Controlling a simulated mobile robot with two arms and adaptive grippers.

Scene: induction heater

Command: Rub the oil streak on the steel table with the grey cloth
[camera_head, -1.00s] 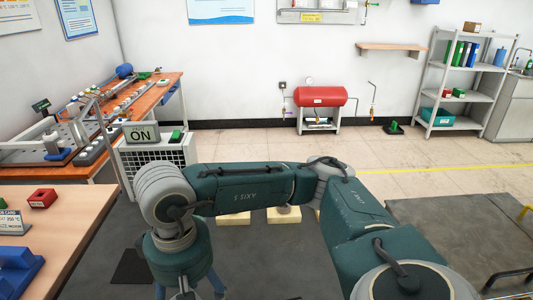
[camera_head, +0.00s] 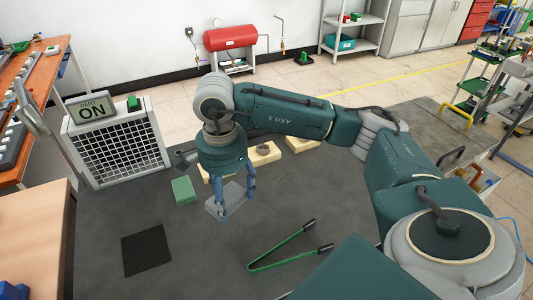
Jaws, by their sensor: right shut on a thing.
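My right gripper (camera_head: 237,198) hangs down over the dark grey steel table (camera_head: 195,265), its blue fingers closed on a light grey flat piece, which looks like the grey cloth (camera_head: 228,203). The cloth is at or just above the table top; I cannot tell whether it touches. I cannot make out the oil streak on the table; it may be under the cloth or hidden by my arm. My left gripper is not in view.
A black square mat (camera_head: 148,249) and a green block (camera_head: 184,190) lie to the left. Pale yellow blocks (camera_head: 300,144) stand behind my arm. A grilled unit (camera_head: 118,150) with an ON display stands at the left.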

